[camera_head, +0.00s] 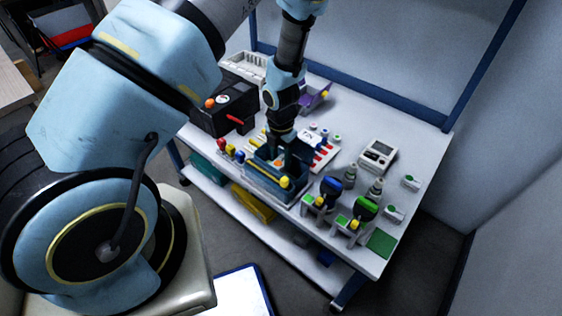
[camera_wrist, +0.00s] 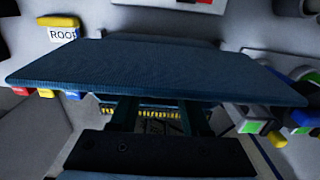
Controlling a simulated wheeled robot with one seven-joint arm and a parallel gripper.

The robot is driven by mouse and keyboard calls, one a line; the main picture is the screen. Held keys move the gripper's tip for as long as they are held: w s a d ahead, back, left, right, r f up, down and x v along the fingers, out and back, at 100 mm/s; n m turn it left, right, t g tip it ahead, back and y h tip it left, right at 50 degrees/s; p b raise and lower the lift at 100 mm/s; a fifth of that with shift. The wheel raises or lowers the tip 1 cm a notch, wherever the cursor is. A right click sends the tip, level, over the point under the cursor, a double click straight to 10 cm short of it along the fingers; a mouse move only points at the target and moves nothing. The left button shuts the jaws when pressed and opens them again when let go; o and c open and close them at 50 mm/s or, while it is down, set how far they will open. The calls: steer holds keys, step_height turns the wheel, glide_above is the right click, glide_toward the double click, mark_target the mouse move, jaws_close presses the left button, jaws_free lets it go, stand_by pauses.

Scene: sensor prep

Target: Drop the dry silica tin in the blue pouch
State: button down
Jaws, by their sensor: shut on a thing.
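The blue pouch (camera_head: 262,186) stands near the front edge of the white table, with a yellow knob on its front. My gripper (camera_head: 279,160) points down at the pouch's opening. A small orange spot shows low between the fingers, likely the dry silica tin (camera_head: 278,164); its label cannot be read. In the wrist view a wide blue textured panel (camera_wrist: 160,72), seemingly the pouch's flap, crosses close in front. My two fingers stand apart behind it, and their tips and the held thing are hidden there. I cannot tell whether the tin touches the pouch.
A black box (camera_head: 222,108) and a purple bin (camera_head: 316,98) stand behind. A white instrument (camera_head: 378,155) and blue- and green-topped devices (camera_head: 366,208) stand to the right. A green mat (camera_head: 382,243) lies at the front right corner. Several small coloured pieces lie left of the pouch.

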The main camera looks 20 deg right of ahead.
mark_target(281, 161)
steer(key=shift+f, duration=0.65)
steer(key=shift+f, duration=0.15)
steer(key=shift+f, duration=0.25)
steer(key=shift+c, duration=1.8)
jaws_free()
steer(key=shift+r, duration=0.1)
step_height(281, 161, up, 13)
steer(key=p, duration=0.1)
steer(key=shift+p, duration=0.35)
